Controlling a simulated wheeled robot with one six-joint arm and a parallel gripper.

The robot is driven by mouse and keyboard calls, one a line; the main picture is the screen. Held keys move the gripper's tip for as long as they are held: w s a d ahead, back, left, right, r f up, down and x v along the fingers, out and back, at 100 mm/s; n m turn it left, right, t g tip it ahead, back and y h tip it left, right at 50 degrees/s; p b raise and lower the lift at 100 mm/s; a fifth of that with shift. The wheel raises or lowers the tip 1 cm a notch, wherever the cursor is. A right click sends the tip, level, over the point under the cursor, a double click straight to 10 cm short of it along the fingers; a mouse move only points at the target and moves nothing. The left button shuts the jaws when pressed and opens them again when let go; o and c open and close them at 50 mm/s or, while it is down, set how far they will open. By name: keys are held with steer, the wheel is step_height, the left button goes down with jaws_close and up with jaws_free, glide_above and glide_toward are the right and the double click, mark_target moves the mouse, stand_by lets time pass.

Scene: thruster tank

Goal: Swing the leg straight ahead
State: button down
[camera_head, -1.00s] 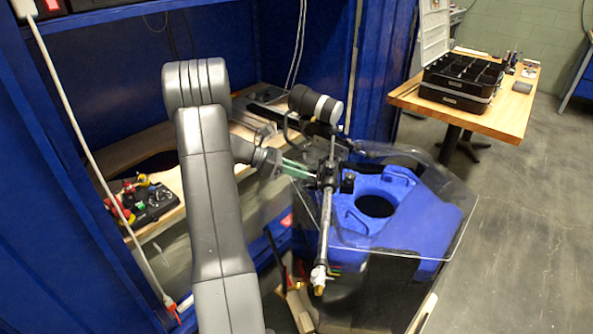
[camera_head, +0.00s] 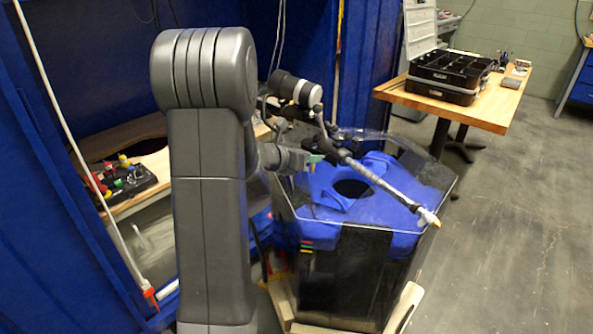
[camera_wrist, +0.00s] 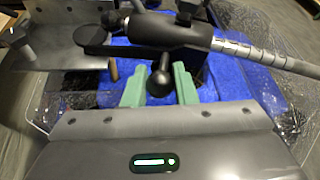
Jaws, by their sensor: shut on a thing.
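The leg (camera_head: 385,183) is a slim silver tube with a pale, brass-coloured tip, slanting to the lower right across the blue-topped tank (camera_head: 370,245). In the wrist view the leg (camera_wrist: 240,47) runs to the right from a black joint (camera_wrist: 165,30). A black ball-ended lever (camera_wrist: 160,78) hangs from that joint. My gripper (camera_wrist: 160,85) has green fingers on both sides of the lever and is shut on it. In the head view my gripper (camera_head: 313,159) shows as a bit of green beside the joint; my arm hides part of the scene.
A clear sheet (camera_head: 440,170) lies over the tank around the blue top, which has a round hole. A grey motor-like cylinder (camera_head: 295,88) sits behind the joint. A wooden table (camera_head: 490,118) with a black case (camera_head: 450,75) stands at the back right. Floor at right is clear.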

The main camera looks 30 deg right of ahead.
steer(key=shift+s+d+f+n+t+y+b, duration=0.2)
steer(key=shift+d+n+t+b, duration=0.3)
steer(key=shift+b, duration=0.6)
steer(key=shift+s+d+r+n+t+y+b, duration=0.15)
steer(key=shift+s+d+n+t+b, duration=0.3)
steer(key=shift+b, duration=0.65)
steer(key=shift+s+d+f+n+t+y+b, duration=0.15)
steer(key=shift+d+n+t+b, duration=0.2)
steer(key=shift+d+t+b, duration=0.55)
steer(key=shift+d+r+n+b, duration=0.15)
steer(key=shift+n+b, duration=0.15)
steer(key=shift+b, duration=0.5)
steer(key=shift+r, duration=0.2)
steer(key=c, duration=1.2)
jaws_free()
steer(key=shift+d, duration=0.1)
steer(key=shift+c, duration=0.2)
steer(key=shift+f, duration=0.1)
steer(key=p, duration=0.4)
glide_toward(328, 155)
steer(key=v, duration=0.6)
steer(key=shift+d+r, duration=0.15)
steer(key=shift+r, duration=0.05)
